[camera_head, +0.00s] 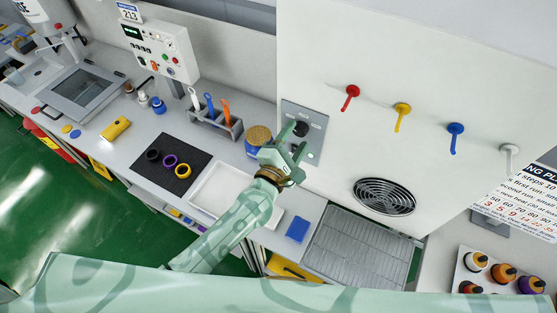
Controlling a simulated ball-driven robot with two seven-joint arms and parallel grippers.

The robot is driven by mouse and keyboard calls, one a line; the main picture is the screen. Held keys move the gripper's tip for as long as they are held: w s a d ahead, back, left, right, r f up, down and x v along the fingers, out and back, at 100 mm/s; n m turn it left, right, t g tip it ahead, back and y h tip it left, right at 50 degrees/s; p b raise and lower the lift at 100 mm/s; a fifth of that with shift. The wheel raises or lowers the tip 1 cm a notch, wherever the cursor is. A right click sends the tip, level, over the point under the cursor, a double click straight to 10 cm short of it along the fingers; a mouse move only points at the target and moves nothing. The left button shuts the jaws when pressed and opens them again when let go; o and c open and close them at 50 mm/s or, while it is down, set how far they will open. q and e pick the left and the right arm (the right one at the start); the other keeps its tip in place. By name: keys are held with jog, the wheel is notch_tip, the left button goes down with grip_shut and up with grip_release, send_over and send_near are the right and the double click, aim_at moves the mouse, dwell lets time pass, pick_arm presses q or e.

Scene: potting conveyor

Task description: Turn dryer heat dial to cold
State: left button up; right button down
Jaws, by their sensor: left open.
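The dryer is the large white housing (330,150) on the right, with a round black vent grille (385,196). A grey control plate (313,115) on its left edge carries a black dial (301,129). My left gripper (294,142) is open right at the plate, its fingers around or just in front of the dial. I cannot tell whether they touch it. The fingers partly cover the dial and plate, so the dial's pointer is not clear. My right gripper is not in view.
Red (351,91), yellow (402,109), blue (456,128) and white hooks stick out of the housing. A blue jar with a cork-coloured lid (259,135) stands close beside my gripper. A tool rack (215,124) and a white tray (208,201) are to the left.

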pick_arm(q)
jog(key=b+v, duration=0.1)
jog(key=v, duration=1.4)
